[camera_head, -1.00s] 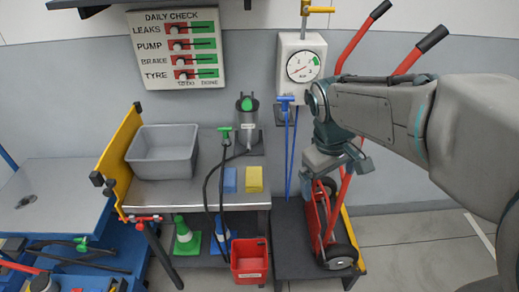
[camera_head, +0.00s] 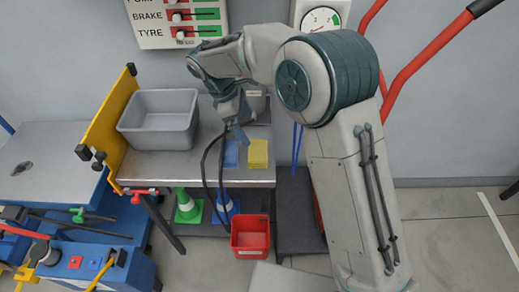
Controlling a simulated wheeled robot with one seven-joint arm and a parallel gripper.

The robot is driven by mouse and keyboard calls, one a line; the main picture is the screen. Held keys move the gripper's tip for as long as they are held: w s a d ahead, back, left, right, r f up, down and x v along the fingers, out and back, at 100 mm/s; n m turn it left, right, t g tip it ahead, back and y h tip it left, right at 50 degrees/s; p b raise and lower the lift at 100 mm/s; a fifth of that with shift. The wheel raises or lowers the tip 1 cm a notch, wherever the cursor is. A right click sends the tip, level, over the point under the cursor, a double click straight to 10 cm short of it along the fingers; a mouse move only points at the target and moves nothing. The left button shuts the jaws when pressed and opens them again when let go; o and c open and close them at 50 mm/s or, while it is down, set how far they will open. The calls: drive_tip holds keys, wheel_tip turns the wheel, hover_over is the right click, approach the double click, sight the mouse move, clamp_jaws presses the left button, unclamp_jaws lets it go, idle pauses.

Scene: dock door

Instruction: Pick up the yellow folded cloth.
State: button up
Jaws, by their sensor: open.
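The yellow folded cloth (camera_head: 258,154) lies flat on the grey metal bench top (camera_head: 168,173), near its right end. A blue folded cloth (camera_head: 231,154) lies just to its left. My gripper (camera_head: 238,133) is above the bench, pointing down, over or near the blue cloth's far side and to the left of the yellow cloth. It is open with nothing seen in it. The wrist and forearm hide the back of the bench there. The yellow cloth is in clear view.
A grey bin (camera_head: 160,122) stands on the bench to the left, beside a yellow panel (camera_head: 108,125). Black hoses hang over the bench front. A red bucket (camera_head: 250,238) is below, and cones (camera_head: 188,206) stand on the lower shelf. A red-handled hand truck (camera_head: 425,62) is at right.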

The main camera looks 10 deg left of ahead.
hover_over(257, 150)
drive_tip(key=a, duration=0.2)
drive_tip(key=f, duration=0.6)
drive_tip(key=shift+s+d, duration=0.25)
drive_tip(key=x, duration=0.2)
drive_tip(key=a+x, duration=0.1)
drive_tip(key=x, duration=0.1)
drive_tip(key=shift+f+p, duration=0.25)
drive_tip(key=shift+p, duration=0.1)
drive_tip(key=shift+w+d+f, duration=0.15)
drive_tip(key=shift+d+f, duration=0.2)
drive_tip(key=shift+f, duration=0.25)
drive_tip(key=c, duration=0.7)
